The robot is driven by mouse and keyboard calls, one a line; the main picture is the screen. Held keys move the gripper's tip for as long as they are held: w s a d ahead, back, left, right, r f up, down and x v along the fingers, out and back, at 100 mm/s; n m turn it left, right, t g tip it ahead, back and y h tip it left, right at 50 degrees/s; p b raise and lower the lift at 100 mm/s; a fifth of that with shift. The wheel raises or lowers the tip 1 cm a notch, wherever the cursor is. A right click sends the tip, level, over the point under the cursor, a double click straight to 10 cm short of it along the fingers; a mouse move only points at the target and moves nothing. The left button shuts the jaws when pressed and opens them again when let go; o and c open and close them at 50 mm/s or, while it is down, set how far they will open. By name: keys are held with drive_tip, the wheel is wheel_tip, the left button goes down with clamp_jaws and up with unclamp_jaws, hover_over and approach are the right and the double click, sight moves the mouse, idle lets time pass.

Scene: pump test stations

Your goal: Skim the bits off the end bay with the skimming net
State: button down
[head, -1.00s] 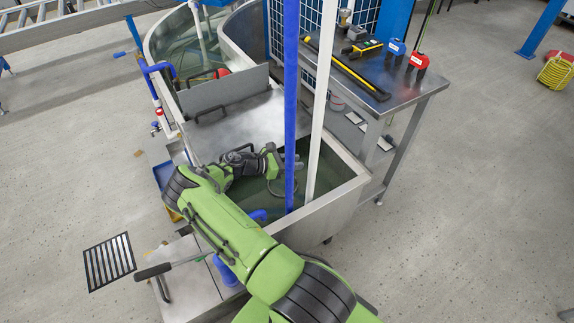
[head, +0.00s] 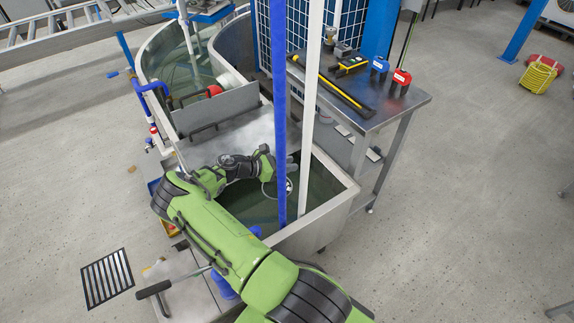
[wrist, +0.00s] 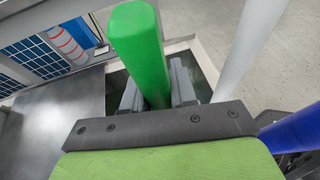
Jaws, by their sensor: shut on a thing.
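My gripper (wrist: 157,95) is shut on a green handle (wrist: 140,50), which stands up between the fingers in the wrist view. In the head view, my gripper (head: 281,168) is over the near end bay (head: 329,207) of the steel tank, partly behind a blue pole. The bay holds dark greenish water (head: 250,203). No bits can be made out on the water; my arm hides part of the bay.
The blue pole (head: 279,110) and a white pole (head: 310,90) rise close to my gripper. A steel cover (head: 235,140) and an upright plate (head: 215,112) lie beyond the bay. A tool bench (head: 400,103) stands right. A black-handled rod (head: 155,289) is at lower left.

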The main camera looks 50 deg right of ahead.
wheel_tip(320, 180, up, 9)
drive_tip(key=p, duration=0.6)
drive_tip(key=shift+f, duration=0.1)
idle(0.4)
